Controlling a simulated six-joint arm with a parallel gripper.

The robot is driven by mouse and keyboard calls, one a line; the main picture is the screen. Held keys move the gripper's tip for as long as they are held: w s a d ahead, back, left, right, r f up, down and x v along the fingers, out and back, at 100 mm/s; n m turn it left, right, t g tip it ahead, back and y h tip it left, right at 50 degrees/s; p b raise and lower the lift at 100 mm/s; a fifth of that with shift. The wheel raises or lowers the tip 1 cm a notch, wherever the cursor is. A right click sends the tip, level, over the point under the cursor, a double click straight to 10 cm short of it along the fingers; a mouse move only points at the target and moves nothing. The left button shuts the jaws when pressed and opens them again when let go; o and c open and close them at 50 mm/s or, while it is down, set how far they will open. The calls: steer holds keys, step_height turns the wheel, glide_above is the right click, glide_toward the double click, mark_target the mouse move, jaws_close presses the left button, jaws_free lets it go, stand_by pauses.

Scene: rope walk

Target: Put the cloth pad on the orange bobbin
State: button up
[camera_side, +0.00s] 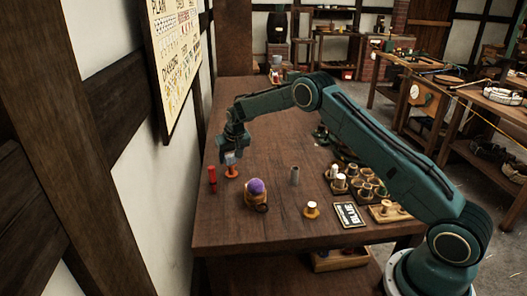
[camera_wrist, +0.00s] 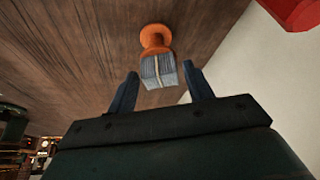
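The orange bobbin (camera_side: 232,173) stands on the table near its left side. It also shows in the wrist view (camera_wrist: 154,37). The grey-blue cloth pad (camera_wrist: 158,71), with a pale band around it, sits at the bobbin's top end, seemingly resting on it. In the side view the pad (camera_side: 230,158) is small, just above the bobbin. My gripper (camera_wrist: 162,72) is open, its dark fingers on either side of the pad with a visible gap at each side. In the side view my gripper (camera_side: 232,150) is directly above the pad and bobbin.
A red upright object (camera_side: 212,179) stands close left of the bobbin and shows in the wrist view (camera_wrist: 298,10). Racked spools (camera_side: 366,184) are further right.

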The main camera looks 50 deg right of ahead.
steer(key=shift+o, duration=0.6)
steer(key=shift+r, duration=0.1)
steer(key=shift+r, duration=0.15)
steer(key=v, duration=1.1)
steer(key=shift+s+r, duration=0.25)
steer(key=shift+r, duration=0.1)
steer(key=shift+r, duration=0.1)
